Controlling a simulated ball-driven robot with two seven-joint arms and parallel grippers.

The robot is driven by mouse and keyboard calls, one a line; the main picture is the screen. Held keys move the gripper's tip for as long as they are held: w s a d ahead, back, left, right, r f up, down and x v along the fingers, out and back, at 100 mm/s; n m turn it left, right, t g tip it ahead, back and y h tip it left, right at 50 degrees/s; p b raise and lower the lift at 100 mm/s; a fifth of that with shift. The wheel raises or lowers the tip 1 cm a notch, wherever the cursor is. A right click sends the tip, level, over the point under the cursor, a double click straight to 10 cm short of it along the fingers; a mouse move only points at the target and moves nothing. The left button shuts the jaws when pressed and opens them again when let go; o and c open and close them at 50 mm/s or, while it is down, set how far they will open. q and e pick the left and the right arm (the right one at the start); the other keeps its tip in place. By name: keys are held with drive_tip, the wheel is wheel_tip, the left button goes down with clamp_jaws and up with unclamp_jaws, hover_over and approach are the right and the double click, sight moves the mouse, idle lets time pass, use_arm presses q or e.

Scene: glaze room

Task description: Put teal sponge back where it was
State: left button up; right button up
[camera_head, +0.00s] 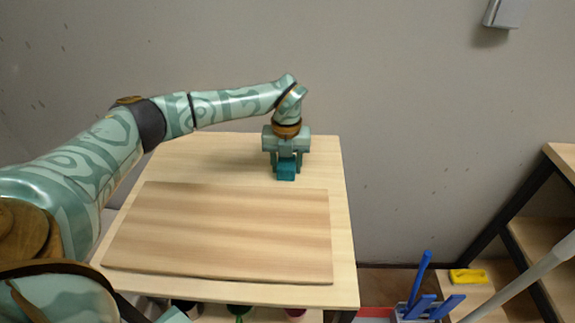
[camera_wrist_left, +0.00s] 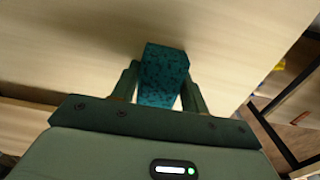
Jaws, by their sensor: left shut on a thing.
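The teal sponge (camera_head: 286,171) is a small dark-speckled block between the fingers of my left gripper (camera_head: 286,168). In the left wrist view the sponge (camera_wrist_left: 163,75) sticks out past the fingertips of the left gripper (camera_wrist_left: 160,90), which is shut on it. The gripper points down over the back right part of the light wooden table (camera_head: 220,155). I cannot tell whether the sponge touches the tabletop. My right gripper is not in view.
A wooden board (camera_head: 220,230) covers the front of the tabletop. Bare tabletop lies behind it. At the right stand a shelf with a yellow object (camera_head: 468,276) and blue-handled tools (camera_head: 420,285). A plain wall rises behind the table.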

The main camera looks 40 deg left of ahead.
sight(286, 161)
use_arm(q)
drive_tip(key=shift+r, duration=0.1)
drive_tip(key=o, duration=1.1)
wheel_tip(286, 161, up, 12)
drive_tip(key=p, duration=0.3)
